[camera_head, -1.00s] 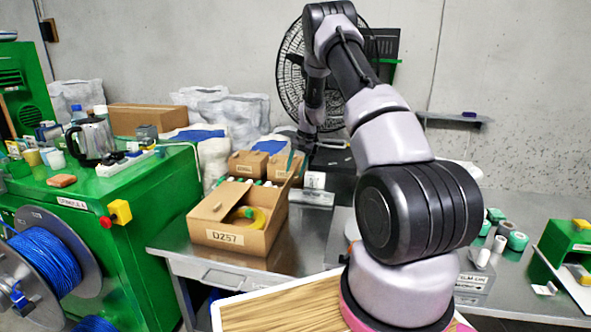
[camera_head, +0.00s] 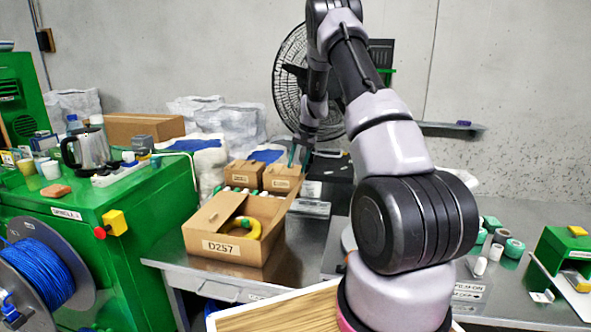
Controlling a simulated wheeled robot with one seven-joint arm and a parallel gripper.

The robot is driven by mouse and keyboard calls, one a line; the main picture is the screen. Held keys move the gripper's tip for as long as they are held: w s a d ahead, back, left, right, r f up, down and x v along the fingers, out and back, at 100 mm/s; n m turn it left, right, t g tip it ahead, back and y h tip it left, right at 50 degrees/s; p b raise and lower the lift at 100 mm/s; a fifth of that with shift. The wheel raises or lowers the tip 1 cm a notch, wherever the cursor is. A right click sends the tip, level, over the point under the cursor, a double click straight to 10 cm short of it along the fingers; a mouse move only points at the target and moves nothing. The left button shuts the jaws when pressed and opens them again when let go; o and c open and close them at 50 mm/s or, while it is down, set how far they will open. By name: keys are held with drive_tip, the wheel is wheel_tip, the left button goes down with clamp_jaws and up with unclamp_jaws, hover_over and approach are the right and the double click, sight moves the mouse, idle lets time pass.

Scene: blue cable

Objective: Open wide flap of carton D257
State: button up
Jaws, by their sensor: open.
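Carton D257 (camera_head: 221,248) is a brown cardboard box with a white label, standing on the metal bench left of my arm. A broad flap (camera_head: 214,211) slants over its left part. The right part of its top is uncovered, and a yellow coil (camera_head: 246,227) shows inside. A narrow upright piece of cardboard (camera_head: 284,206) shows along its right side. My gripper (camera_head: 298,156) points down behind the carton, above and beyond its back right corner, apart from the flap. Its fingers are small in view, spread, with nothing seen between them.
Two small cartons (camera_head: 282,178) and several green-capped white items stand just behind D257. A green cabinet (camera_head: 110,245) with a kettle (camera_head: 87,149) is at the left, a cable reel (camera_head: 40,275) before it. A fan (camera_head: 292,80) stands behind my arm. Some bench right of D257 is bare.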

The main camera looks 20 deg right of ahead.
drive_tip(key=v, duration=0.6)
drive_tip(key=shift+d, duration=0.25)
drive_tip(key=shift+s, duration=0.15)
idle(0.4)
drive_tip(key=v, duration=1)
drive_tip(key=shift+r, duration=0.35)
drive_tip(key=s+a+r+n+t, duration=0.1)
drive_tip(key=s+a+r, duration=0.4)
drive_tip(key=s+r, duration=0.25)
drive_tip(key=s+a+r+t, duration=0.1)
drive_tip(key=s+a+r, duration=0.4)
drive_tip(key=s+r, duration=0.25)
drive_tip(key=s+a+t, duration=0.1)
drive_tip(key=s+a, duration=0.2)
drive_tip(key=s, duration=0.8)
drive_tip(key=s+a+n+t, duration=0.1)
drive_tip(key=s+a+t, duration=0.1)
drive_tip(key=s, duration=1)
drive_tip(key=shift+s+a+f+n+h, duration=0.2)
drive_tip(key=shift+a+f+n+h, duration=0.1)
drive_tip(key=shift+a, duration=0.5)
